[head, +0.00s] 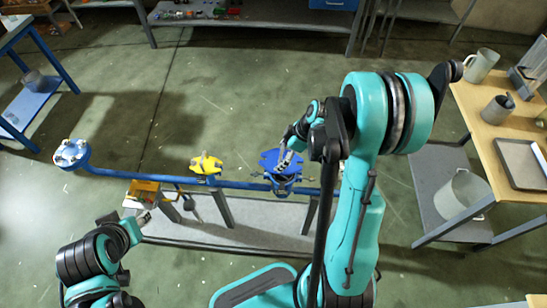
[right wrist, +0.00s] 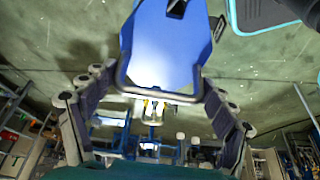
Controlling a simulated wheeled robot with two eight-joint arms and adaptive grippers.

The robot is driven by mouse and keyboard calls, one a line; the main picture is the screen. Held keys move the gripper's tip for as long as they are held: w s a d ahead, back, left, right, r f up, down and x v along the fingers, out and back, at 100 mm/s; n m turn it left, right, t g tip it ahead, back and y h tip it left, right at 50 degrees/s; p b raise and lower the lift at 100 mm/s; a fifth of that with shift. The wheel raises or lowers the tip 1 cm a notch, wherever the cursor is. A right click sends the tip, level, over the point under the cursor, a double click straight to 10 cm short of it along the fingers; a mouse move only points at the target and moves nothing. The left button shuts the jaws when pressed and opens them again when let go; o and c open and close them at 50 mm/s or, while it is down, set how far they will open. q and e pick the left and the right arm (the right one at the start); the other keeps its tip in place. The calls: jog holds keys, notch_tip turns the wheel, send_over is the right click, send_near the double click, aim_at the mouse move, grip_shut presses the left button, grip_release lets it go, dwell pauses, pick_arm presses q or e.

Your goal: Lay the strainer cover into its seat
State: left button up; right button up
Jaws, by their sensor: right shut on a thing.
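The strainer cover (head: 268,160) is a blue plate with notched edges, held just above and behind the blue strainer body with its seat (head: 284,188) on the pipe. My right gripper (head: 287,163) is shut on the cover. In the right wrist view the cover (right wrist: 165,45) fills the top middle, with a grey bar (right wrist: 160,95) along its near edge between the fingers. The cover looks apart from the seat, but the arm and cover partly hide the opening. My left gripper (head: 143,219) is low at the left near a yellow-topped box; its jaws are too small to read.
The blue pipe (head: 130,177) runs above a grey bench (head: 255,230), with a yellow valve part (head: 206,166) left of the strainer. A wooden table (head: 490,130) with metal cups stands at the right. A blue table (head: 25,85) stands far left. Open floor lies behind the pipe.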

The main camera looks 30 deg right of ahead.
jog(key=shift+d+r+n, duration=0.15)
jog(key=shift+d+n, duration=0.25)
jog(key=shift+n, duration=0.1)
jog(key=shift+s, duration=0.1)
jog(key=shift+b, duration=0.3)
jog(key=shift+f+b, duration=2.5)
jog(key=shift+f, duration=0.4)
jog(key=shift+b, duration=0.35)
jog(key=shift+f+b, duration=0.8)
jog(key=shift+f, duration=0.05)
jog(key=o, duration=1.8)
jog(key=shift+c, duration=0.2)
